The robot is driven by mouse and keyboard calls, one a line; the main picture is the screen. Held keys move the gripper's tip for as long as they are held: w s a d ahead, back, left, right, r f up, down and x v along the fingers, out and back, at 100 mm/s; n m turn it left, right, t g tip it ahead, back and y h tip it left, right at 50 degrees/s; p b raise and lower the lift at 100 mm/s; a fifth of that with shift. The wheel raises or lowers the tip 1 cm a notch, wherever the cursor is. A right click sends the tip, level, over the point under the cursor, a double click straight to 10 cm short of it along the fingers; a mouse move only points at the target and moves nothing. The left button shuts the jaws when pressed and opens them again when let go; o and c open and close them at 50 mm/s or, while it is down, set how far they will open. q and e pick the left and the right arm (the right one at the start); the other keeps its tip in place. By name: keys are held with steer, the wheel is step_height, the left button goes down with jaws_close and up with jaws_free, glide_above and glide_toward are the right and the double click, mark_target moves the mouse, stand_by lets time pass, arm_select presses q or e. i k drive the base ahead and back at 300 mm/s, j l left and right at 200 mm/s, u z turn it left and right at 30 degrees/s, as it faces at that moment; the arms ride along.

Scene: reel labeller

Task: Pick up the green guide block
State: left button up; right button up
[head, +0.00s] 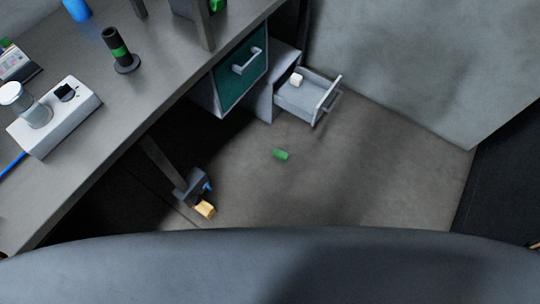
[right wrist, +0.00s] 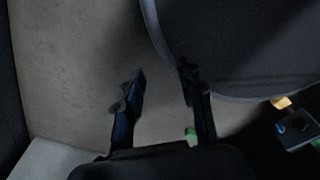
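The green guide block (head: 280,154) lies on the floor in the head view, in front of the open drawer. A small green piece, which looks like the same block, shows in the right wrist view (right wrist: 191,134), partly covered by a finger of my right gripper. My right gripper (right wrist: 162,72) is open, its two dark fingers apart with nothing between their tips. It does not show in the head view. I cannot tell its height over the floor. My left gripper is in neither view.
The workbench (head: 165,75) fills the upper left, with a teal-fronted cabinet (head: 240,72) below it. An open grey drawer (head: 305,100) juts out, holding a small white piece. A yellow block (head: 205,209) and a dark box (head: 190,188) are on the floor. Floor around the green block is clear.

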mark_target(278, 154)
steer(key=i+l+u, duration=0.15)
steer(key=l+u, duration=0.3)
steer(key=i+l+u, duration=0.1)
steer(key=l+u, duration=0.35)
